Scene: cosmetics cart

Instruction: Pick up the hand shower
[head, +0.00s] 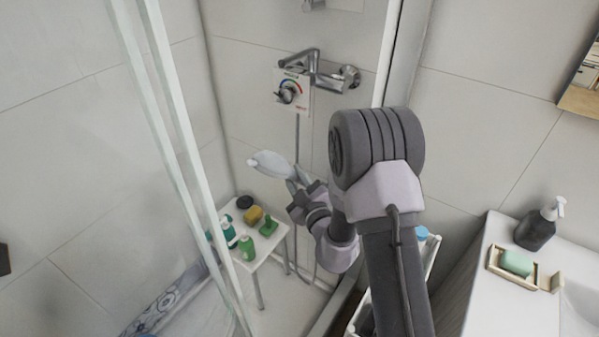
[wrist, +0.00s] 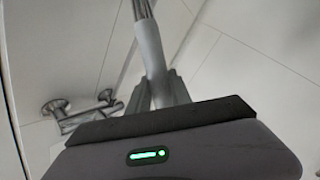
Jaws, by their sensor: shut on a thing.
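The hand shower (head: 270,164) is pale grey-white with a rounded head, and it sticks out to the left of my gripper (head: 299,190) in the head view. My gripper is shut on its handle, above and to the right of the small white table. In the wrist view, the handle (wrist: 152,50) rises from between the fingers of my gripper (wrist: 158,92) toward the top edge. The fingers hide part of the handle. The shower head's face is not visible in the wrist view.
A small white table (head: 262,256) holds green bottles, a yellow sponge (head: 253,215) and a dark round item. A wall mixer (head: 313,72) with a hose is behind. A glass panel (head: 178,130) stands left. A counter (head: 508,290) with soap (head: 517,263) is right.

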